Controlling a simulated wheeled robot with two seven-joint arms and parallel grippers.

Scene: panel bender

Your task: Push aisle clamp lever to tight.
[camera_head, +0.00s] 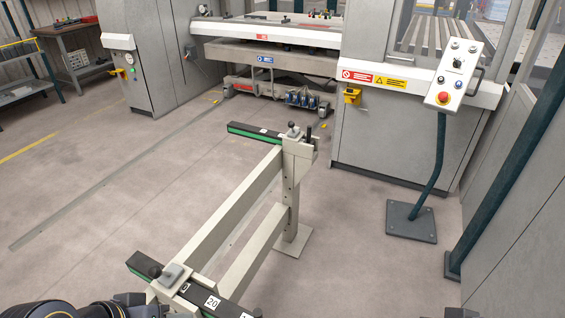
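A beige stand with two dark, green-edged bars carries a clamp at each end. The far clamp (293,130) has a rounded knob on top, and an upright black lever (308,134) stands beside it. The near clamp (172,274) has a grey block on top and a dark knob (154,271) at its left. I cannot tell which one is the aisle clamp, or whether either is tight. Dark links of my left arm show at the bottom left, close to the near clamp. No fingers of either gripper are visible.
A control pedestal (427,180) with a red button stands at the right on a dark floor plate (411,221). The grey machine (380,140) fills the back. A workbench (75,60) is at the far left. The floor left of the stand is clear.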

